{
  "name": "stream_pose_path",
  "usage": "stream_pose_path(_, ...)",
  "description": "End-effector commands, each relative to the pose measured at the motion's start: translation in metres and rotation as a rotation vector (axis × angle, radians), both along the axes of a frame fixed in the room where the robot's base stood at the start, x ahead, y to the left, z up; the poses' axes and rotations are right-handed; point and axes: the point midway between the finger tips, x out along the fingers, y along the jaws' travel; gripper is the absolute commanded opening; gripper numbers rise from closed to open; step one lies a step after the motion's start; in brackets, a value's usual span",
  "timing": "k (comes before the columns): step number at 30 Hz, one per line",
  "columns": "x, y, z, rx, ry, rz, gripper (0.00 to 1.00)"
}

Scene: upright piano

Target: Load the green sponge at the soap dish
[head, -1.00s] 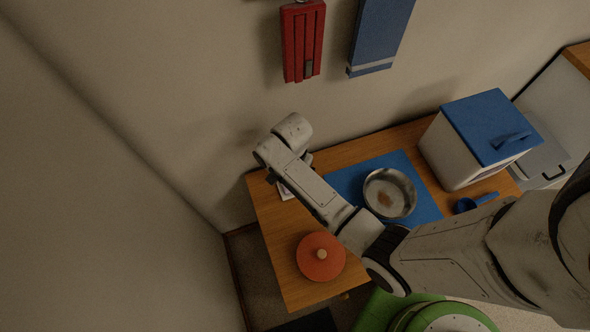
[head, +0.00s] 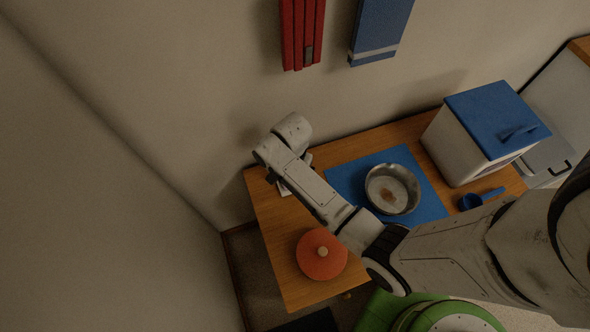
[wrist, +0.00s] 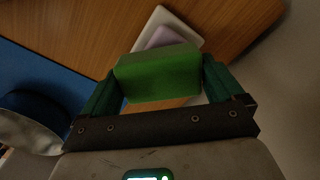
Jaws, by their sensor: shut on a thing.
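The green sponge (wrist: 158,76) is between the two green fingers of my gripper (wrist: 160,80) in the wrist view, and the gripper is shut on it. A white soap dish (wrist: 161,17) with a pale purple inside lies on the wooden table just beyond the sponge. The sponge hides the near part of the dish, and I cannot tell whether the two touch.
A steel pan (head: 392,189) sits on a blue mat (head: 347,176). An orange round lid with a knob (head: 321,254) is near the front edge. A white box with a blue lid (head: 455,150) and a blue scoop (head: 472,201) are at the right. The wall stands close behind.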

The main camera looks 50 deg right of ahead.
Motion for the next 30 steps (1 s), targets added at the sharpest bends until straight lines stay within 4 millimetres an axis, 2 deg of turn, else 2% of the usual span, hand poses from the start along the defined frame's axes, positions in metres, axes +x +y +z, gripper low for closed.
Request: stream_pose_path(30, 0.0002, -0.0001, -0.0098, 0.0, 0.0, 0.0, 0.7)
